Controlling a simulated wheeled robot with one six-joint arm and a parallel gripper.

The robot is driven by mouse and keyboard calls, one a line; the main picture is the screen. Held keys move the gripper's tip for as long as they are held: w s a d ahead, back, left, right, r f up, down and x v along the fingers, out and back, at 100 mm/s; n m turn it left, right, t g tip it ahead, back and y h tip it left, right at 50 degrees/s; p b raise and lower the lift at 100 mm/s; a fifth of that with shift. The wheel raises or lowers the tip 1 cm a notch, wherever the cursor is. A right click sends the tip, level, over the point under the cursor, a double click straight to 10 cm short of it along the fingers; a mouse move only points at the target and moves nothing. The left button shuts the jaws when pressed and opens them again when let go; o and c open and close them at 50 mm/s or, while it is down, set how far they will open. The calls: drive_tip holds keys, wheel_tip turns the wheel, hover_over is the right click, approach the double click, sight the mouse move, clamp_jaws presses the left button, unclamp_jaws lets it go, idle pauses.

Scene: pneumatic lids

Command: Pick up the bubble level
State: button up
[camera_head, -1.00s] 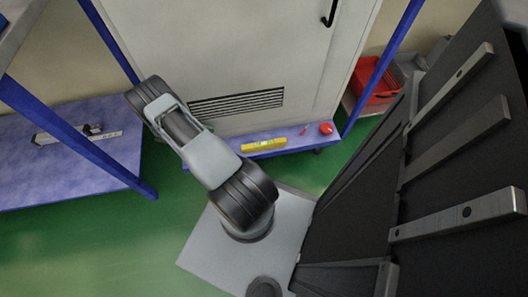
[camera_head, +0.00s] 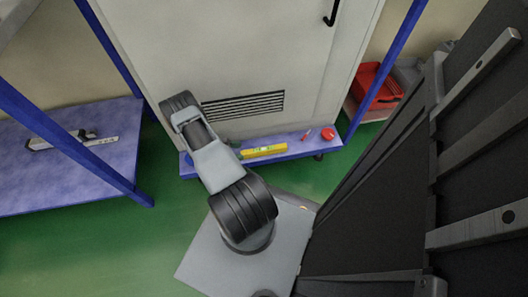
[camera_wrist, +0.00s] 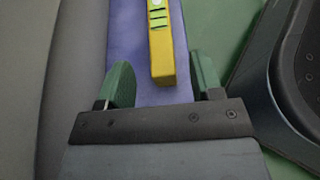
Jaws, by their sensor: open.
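The bubble level is a yellow bar (camera_head: 264,151) lying on the low blue shelf at the foot of the grey cabinet in the head view. In the wrist view the level (camera_wrist: 161,52) points lengthwise toward my gripper, with its near end between the line of the two green fingertips. My gripper (camera_wrist: 162,82) is open and empty, with one finger on each side of the level's near end. Whether it is level in height with the bar cannot be told. In the head view my gripper is hidden behind my arm.
The blue shelf (camera_head: 195,170) also carries a red round object (camera_head: 327,134) and a small red item (camera_head: 307,135) right of the level. The grey cabinet (camera_head: 240,60) rises behind it. Blue posts stand left and right. A red bin (camera_head: 374,86) is at the right.

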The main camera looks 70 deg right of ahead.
sight(249, 152)
drive_tip(key=shift+b+x, duration=0.75)
drive_tip(key=shift+x, duration=1.65)
clamp_jaws()
drive_tip(key=shift+r, duration=0.1)
